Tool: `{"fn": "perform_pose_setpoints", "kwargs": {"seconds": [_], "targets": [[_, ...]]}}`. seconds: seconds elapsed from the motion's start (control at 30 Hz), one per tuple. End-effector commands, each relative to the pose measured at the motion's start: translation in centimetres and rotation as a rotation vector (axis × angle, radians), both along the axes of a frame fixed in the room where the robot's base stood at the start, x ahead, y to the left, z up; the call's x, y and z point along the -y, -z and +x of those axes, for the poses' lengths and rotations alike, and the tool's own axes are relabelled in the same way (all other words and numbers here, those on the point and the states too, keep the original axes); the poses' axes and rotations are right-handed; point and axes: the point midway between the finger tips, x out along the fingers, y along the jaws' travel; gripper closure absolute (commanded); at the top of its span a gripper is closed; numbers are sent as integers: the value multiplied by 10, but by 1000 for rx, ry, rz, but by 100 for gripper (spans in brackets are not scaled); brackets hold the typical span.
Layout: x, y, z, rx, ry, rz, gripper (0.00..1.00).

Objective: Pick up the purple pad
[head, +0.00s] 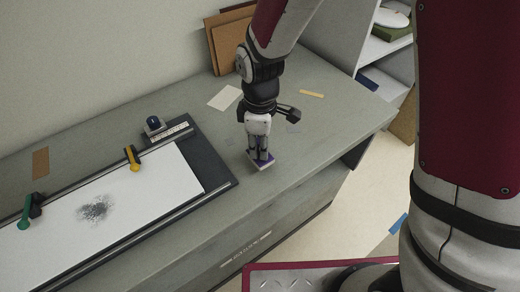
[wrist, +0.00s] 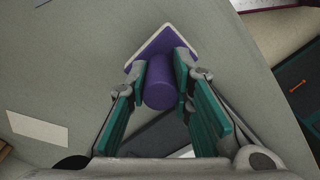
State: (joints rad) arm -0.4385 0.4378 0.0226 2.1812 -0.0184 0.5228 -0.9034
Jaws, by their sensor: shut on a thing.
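The purple pad is a flat pale-edged base with a purple cylindrical knob on top. In the wrist view the pad (wrist: 161,80) sits between the two fingers at the upper middle, with its knob toward the camera. My gripper (wrist: 161,85) is shut on the knob, with green finger pads on either side. In the head view my gripper (head: 261,157) points down over the grey counter, and the pad (head: 262,162) shows below the fingertips. The fingers hide most of the knob there. I cannot tell whether the base touches the counter.
A dark-framed board (head: 222,178) with a white sheet (head: 130,200), gray smudge, and green and yellow clips lies to the left. A paper note (head: 224,97) and a yellow strip (head: 312,94) lie on the counter (head: 310,150).

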Motion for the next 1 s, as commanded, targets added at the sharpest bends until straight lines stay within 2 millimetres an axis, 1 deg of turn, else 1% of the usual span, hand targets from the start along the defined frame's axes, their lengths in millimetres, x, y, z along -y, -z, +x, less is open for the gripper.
{"fn": "perform_pose_setpoints", "kwargs": {"seconds": [0.03,0.07,0.1,0.4,0.7,0.77,1.0], "targets": [[0,-9,2,6,0,3,100],[0,-13,1,5,0,2,100],[3,-12,-11,0,-3,-1,100],[17,-17,-75,1,-3,0,100],[28,-22,-125,1,-3,0,100],[30,-22,-134,1,-3,0,100],[31,-27,-137,-1,1,-3,100]]}}
